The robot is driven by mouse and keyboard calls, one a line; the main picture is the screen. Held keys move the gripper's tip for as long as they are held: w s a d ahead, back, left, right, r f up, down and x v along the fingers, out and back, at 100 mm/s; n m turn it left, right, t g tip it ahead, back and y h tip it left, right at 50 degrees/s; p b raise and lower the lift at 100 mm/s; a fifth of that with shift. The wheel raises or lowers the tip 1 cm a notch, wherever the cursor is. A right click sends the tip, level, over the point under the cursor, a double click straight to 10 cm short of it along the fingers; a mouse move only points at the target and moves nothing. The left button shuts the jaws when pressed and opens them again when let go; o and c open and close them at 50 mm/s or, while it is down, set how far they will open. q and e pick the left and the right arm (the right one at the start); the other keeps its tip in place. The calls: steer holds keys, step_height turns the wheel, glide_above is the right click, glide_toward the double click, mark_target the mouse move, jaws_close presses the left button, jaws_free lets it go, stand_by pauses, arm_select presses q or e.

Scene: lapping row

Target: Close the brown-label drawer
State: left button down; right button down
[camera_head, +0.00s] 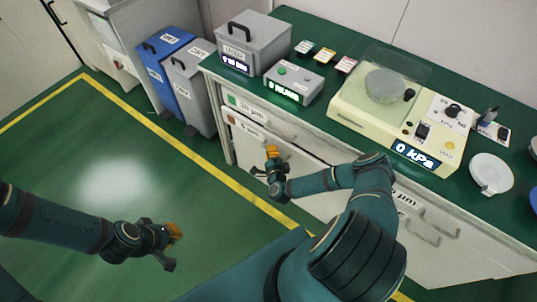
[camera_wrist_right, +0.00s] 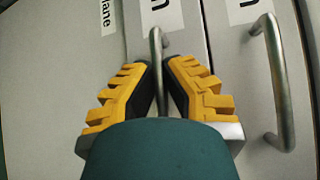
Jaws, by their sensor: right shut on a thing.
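The brown-label drawer (camera_head: 245,120) is in the bench front, just below the green-label drawer (camera_head: 233,101). Its brown square label shows in the head view. My right gripper (camera_head: 273,164) is at the drawer fronts. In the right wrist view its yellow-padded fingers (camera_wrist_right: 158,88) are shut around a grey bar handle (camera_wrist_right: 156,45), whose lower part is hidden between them. My forearm and gripper cover part of the fronts, so how far the drawer stands out is hard to tell. My left gripper (camera_head: 172,246) is open and empty above the green floor, well left of the drawers.
A second bar handle (camera_wrist_right: 277,85) is beside the held one in the right wrist view. Blue (camera_head: 162,68) and grey (camera_head: 190,85) bins stand left of the bench. The green benchtop (camera_head: 320,105) carries boxes and a machine. The floor left of the yellow line is clear.

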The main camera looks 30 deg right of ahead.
steer(key=shift+w+d+r, duration=0.1)
steer(key=shift+w+d, duration=0.2)
steer(key=shift+d, duration=0.3)
steer(key=shift+w+d, duration=0.25)
steer(key=shift+d, duration=0.35)
steer(key=c, duration=1)
jaws_free()
steer(key=shift+d, duration=0.1)
steer(key=v, duration=1.2)
